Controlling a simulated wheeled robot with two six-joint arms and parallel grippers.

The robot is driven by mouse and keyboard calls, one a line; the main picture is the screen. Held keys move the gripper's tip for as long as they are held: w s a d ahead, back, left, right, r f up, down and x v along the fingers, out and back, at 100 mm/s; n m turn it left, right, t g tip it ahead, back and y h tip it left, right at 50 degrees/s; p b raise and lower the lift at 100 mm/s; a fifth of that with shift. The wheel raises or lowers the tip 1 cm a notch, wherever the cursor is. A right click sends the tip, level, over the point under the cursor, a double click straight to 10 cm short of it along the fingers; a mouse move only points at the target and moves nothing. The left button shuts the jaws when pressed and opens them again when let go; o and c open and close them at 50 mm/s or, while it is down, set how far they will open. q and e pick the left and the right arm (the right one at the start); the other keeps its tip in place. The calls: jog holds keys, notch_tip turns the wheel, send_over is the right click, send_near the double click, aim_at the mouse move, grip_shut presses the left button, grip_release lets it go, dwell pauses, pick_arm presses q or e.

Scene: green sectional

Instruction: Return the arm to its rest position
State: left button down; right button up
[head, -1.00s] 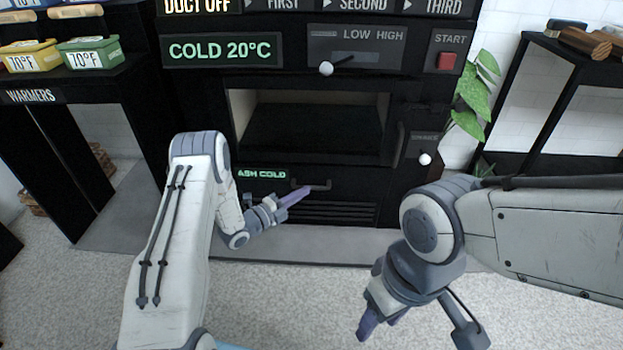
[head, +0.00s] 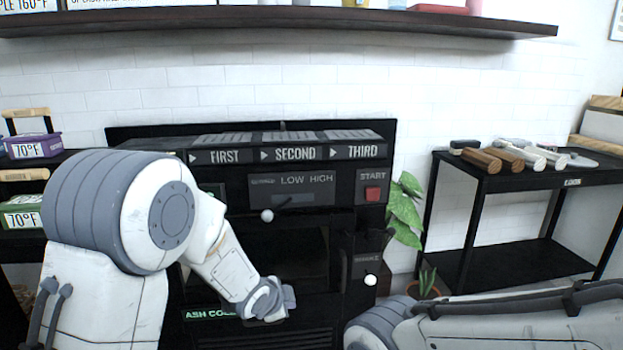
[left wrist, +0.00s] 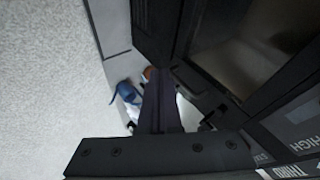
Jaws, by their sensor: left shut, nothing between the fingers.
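My left arm comes in from the left in the head view and bends down toward the front of the black stove (head: 346,215). Its gripper (head: 288,297) is small and partly turned away, in front of the lower stove near the "ASH COLD" display (head: 208,314). In the left wrist view the dark purple fingers (left wrist: 160,85) are together with nothing between them, beside the stove's dark front. My right arm shows only as a link and joint at the lower right of the head view; its gripper is out of frame.
A white-tipped lever (head: 267,216), a red start button (head: 372,194) and a lower white knob (head: 370,280) are on the stove. A plant (head: 404,210) and a black side table (head: 500,262) stand to the right. A wall shelf (head: 300,20) runs above.

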pick_arm(q)
jog(key=s+r+n+g+y+p, duration=0.1)
jog(key=s+r+n+g+p, duration=0.2)
jog(key=s, duration=0.8)
jog(key=s+r+n+g, duration=0.2)
jog(key=s+r, duration=0.3)
jog(key=s, duration=0.6)
jog(key=s+r+n+g+y+p, duration=0.1)
jog(key=s+r+n+g+p, duration=0.3)
jog(key=s, duration=0.7)
notch_tip(320, 180, up, 38)
jog(key=s+t+p, duration=0.1)
jog(key=p, duration=3.5)
jog(key=shift+d+r+m, duration=0.15)
jog(key=shift+d+m, duration=0.15)
jog(key=shift+d, duration=0.1)
